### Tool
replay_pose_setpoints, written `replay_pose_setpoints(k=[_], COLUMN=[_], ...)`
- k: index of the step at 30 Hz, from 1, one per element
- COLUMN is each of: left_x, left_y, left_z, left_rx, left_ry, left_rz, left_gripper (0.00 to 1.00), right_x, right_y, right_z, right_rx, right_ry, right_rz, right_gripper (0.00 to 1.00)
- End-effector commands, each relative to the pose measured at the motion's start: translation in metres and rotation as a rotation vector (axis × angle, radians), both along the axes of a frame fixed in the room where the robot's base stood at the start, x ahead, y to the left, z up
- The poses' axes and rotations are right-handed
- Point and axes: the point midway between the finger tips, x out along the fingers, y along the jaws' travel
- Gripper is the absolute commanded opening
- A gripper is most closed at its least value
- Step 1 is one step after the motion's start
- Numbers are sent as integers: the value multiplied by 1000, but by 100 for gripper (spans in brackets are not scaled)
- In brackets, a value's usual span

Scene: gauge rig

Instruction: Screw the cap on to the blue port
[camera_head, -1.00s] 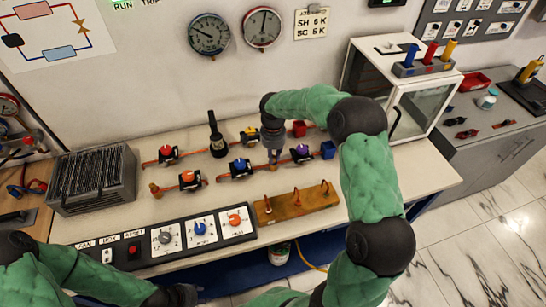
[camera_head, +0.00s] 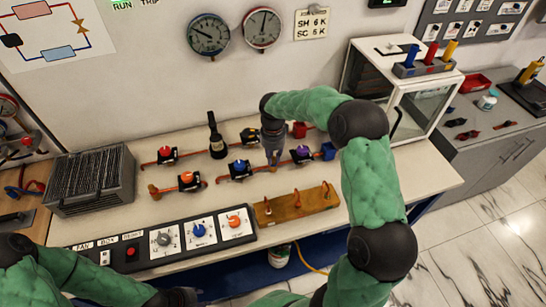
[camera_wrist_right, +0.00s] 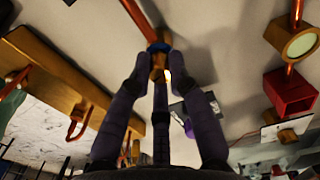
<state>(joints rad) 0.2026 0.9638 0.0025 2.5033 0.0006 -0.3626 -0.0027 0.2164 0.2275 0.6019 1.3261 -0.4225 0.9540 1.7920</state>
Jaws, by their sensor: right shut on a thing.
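My right gripper (camera_head: 273,160) points down at the pipe line on the bench, between the blue-knobbed and purple-knobbed valves. In the right wrist view its fingers (camera_wrist_right: 160,68) are shut on a small brass cap (camera_wrist_right: 158,62). The cap sits against the blue ring of the port (camera_wrist_right: 158,46) at the end of a copper pipe, and looks in line with it. I cannot tell how far the cap is on. The fingers hide much of the cap. My left gripper (camera_head: 178,297) is at the bottom edge, dark and partly cut off; its fingers are unclear.
A wooden rack (camera_head: 297,204) with copper hooks stands in front of my right gripper. A red box (camera_head: 299,130) and a blue box (camera_head: 328,151) are close by on the right.

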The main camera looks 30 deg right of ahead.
Motion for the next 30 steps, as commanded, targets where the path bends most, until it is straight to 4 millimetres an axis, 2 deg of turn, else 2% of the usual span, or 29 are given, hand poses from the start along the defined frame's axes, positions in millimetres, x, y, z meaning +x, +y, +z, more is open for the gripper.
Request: replay_pose_setpoints(k=[2, 3, 4, 11, 12, 15, 25, 30], left_x=[0, 0, 0, 0, 0, 0, 0, 0], left_y=[0, 0, 0, 0, 0, 0, 0, 0], left_z=[0, 0, 0, 0, 0, 0, 0, 0], left_rx=[0, 0, 0, 0, 0, 0, 0, 0], left_ry=[0, 0, 0, 0, 0, 0, 0, 0], left_rz=[0, 0, 0, 0, 0, 0, 0, 0], left_gripper=[40, 40, 40, 40, 40, 40, 40, 40], right_x=[0, 0, 0, 0, 0, 0, 0, 1], right_y=[0, 0, 0, 0, 0, 0, 0, 0], right_z=[0, 0, 0, 0, 0, 0, 1, 15], right_rx=[0, 0, 0, 0, 0, 0, 0, -1], right_ry=[0, 0, 0, 0, 0, 0, 0, -3], right_rz=[1, 2, 2, 3, 3, 3, 3, 4], right_gripper=[0, 25, 34, 36, 38, 63, 63, 63])
